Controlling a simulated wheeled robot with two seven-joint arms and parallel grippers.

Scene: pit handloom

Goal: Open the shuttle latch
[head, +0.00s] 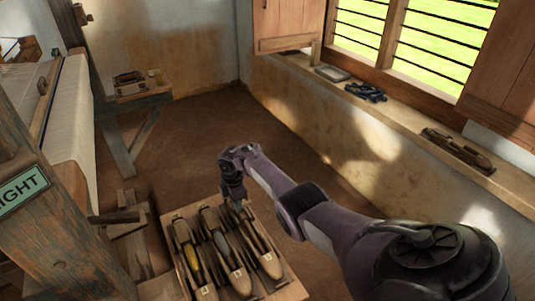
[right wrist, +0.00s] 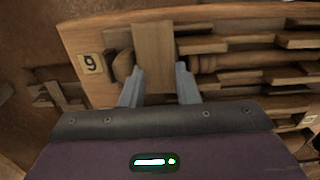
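Several long wooden shuttles lie side by side in a wooden tray (head: 292,292); a middle one (head: 229,254) and a right one (head: 262,249) show small number labels. My right gripper (head: 236,198) is low over the far end of the tray. In the right wrist view, its two grey fingers (right wrist: 159,84) are spread on either side of a flat, pale wooden piece (right wrist: 153,52). I cannot tell whether they touch it, or whether this piece is the latch. A numbered tag (right wrist: 91,63) sits left of it. My left gripper is not in view.
The loom frame with a "...IGHT" sign (head: 20,191) and white cloth (head: 67,125) stand at the left. A small side table (head: 146,93) is at the back. A window ledge (head: 395,125) holds tools along the right.

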